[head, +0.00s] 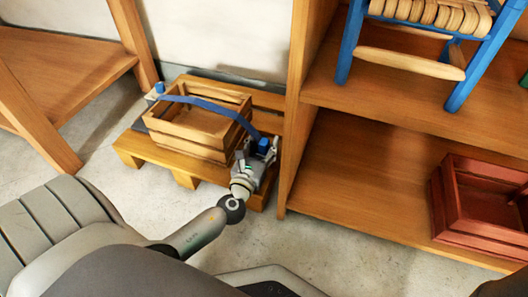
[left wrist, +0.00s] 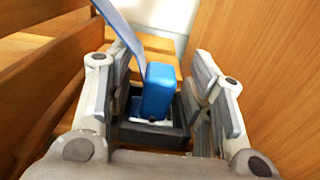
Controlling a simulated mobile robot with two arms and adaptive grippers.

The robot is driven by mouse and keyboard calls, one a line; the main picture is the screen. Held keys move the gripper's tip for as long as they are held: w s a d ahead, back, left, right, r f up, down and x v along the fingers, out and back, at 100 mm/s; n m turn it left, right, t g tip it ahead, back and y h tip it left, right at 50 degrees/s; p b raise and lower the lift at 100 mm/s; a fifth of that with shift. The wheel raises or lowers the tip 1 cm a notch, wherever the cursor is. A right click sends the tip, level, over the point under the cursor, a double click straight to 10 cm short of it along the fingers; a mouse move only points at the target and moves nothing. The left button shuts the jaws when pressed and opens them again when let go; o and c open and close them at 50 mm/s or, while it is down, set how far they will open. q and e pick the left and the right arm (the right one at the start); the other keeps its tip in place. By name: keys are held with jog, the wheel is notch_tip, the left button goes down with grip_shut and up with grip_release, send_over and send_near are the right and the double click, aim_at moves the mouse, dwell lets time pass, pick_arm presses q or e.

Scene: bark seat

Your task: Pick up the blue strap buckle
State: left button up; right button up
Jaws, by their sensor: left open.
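The blue strap buckle (head: 263,145) is a small blue block at the right end of a blue strap (head: 208,106) that runs over a wooden crate (head: 190,128). In the left wrist view the buckle (left wrist: 157,90) stands upright in a dark holder (left wrist: 150,132). My left gripper (head: 257,152) is open, with one finger on each side of the buckle in the left wrist view (left wrist: 160,95). I see gaps between the buckle and both fingers there. The head view partly hides the holder behind the gripper. My right gripper is not in view.
The crate sits on a low wooden pallet (head: 158,152) by the wall. A wooden shelf panel (head: 296,110) rises just right of my left gripper. A red crate (head: 470,215) and a blue-framed seat (head: 350,45) stand on the shelves. A wooden bench (head: 60,70) is at left.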

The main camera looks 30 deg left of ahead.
pick_arm(q)
jog(key=shift+w+a, duration=0.15)
jog(key=shift+w, duration=0.45)
grip_shut()
jog(key=shift+r, duration=0.1)
